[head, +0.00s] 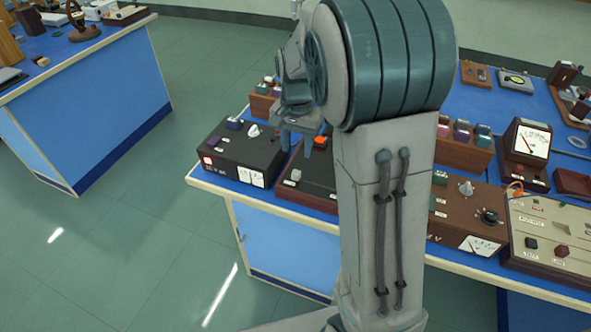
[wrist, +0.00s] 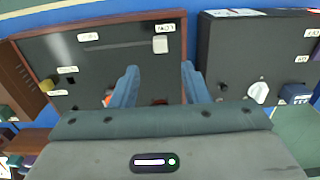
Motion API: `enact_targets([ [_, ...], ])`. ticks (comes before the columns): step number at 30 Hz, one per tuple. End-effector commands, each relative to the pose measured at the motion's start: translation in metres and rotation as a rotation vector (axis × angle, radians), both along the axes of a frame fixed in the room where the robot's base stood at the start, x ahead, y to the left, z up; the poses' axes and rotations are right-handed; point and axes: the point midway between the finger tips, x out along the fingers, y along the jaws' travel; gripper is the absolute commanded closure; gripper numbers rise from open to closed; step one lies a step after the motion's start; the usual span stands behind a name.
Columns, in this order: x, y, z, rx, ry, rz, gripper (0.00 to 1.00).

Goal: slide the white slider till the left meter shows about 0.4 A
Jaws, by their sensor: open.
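The white slider (wrist: 160,45) is a small pale block at the right end of a slot in a dark panel (wrist: 105,62) with a brown frame, in the wrist view. In the head view the slider (head: 295,175) shows near the panel's left side. My gripper (wrist: 159,68) is open, with its two blue fingers apart. In the wrist view the fingertips lie just below the slider, one to each side, and nothing is between them. The gripper (head: 296,145) also shows above the panel in the head view. The leftmost meter (head: 252,178) is on the black box; its reading is too small to tell.
The black box (head: 240,152) with knobs stands close beside the panel. My arm hides the bench's middle. To the right are a brown box (head: 467,222) with a meter, an upright meter (head: 532,140) and a beige panel (head: 562,240). Another bench (head: 100,60) stands at the left.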

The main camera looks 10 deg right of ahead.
Motion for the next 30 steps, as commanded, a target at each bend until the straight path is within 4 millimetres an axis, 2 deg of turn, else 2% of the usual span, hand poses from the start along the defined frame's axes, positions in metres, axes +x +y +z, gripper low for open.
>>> enact_targets([
  [1,-0.001,0.000,-0.013,0.000,0.005,0.001,0.58],
  [6,-0.001,0.001,-0.049,-0.001,0.006,0.002,0.58],
  [12,-0.001,0.002,-0.078,0.000,0.004,0.005,0.58],
  [18,-0.001,0.002,-0.089,0.000,0.000,0.005,0.58],
  [26,0.000,0.002,-0.090,0.001,-0.001,0.005,0.58],
  [30,0.000,0.002,-0.090,0.000,0.000,0.005,0.97],
])
